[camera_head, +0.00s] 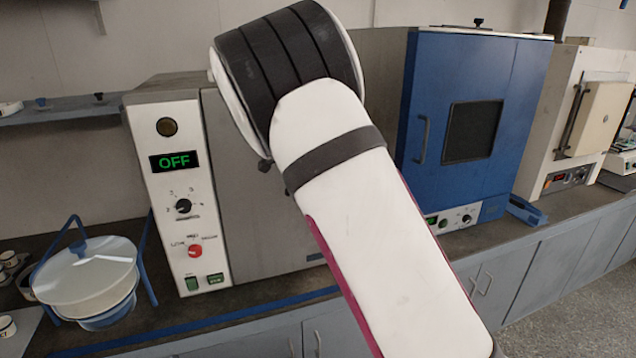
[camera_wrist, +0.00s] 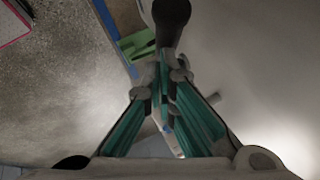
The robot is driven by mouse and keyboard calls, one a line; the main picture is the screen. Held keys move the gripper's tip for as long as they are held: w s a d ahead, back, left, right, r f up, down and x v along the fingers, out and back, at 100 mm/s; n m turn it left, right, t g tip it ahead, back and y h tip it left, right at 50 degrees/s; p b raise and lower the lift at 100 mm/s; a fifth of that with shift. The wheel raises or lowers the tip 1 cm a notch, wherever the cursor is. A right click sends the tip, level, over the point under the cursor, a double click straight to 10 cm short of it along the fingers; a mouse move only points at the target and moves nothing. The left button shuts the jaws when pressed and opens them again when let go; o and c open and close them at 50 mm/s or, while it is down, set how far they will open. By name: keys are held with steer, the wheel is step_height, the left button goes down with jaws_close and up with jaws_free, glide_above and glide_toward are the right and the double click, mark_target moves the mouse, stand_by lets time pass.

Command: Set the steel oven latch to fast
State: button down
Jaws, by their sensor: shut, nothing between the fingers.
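The steel oven (camera_head: 263,225) is most likely the grey metal cabinet at left in the head view, with a white control panel (camera_head: 180,190) whose display reads OFF in green. My arm covers much of its door, and I cannot make out a latch there. My gripper (camera_wrist: 164,75) is hidden in the head view. In the wrist view its teal-lined fingers are closed together with nothing between them. A dark rounded knob or lever end (camera_wrist: 171,18) shows just beyond the fingertips, in front of a smooth grey surface (camera_wrist: 250,55). I cannot tell whether it is the latch or whether the fingers touch it.
A blue oven (camera_head: 475,105) and a beige furnace (camera_head: 575,125) stand to the right on the bench. A lidded pot-like vessel in a blue frame (camera_head: 90,275) stands at left. A green object (camera_wrist: 137,45) lies beyond the fingers in the wrist view.

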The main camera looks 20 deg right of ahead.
steer(key=a+f+h, duration=0.3)
steer(key=f, duration=0.2)
steer(key=shift+f+n+h+p, duration=0.15)
steer(key=shift+n+h+p, duration=0.15)
steer(key=shift+n+p, duration=0.1)
stand_by(0.4)
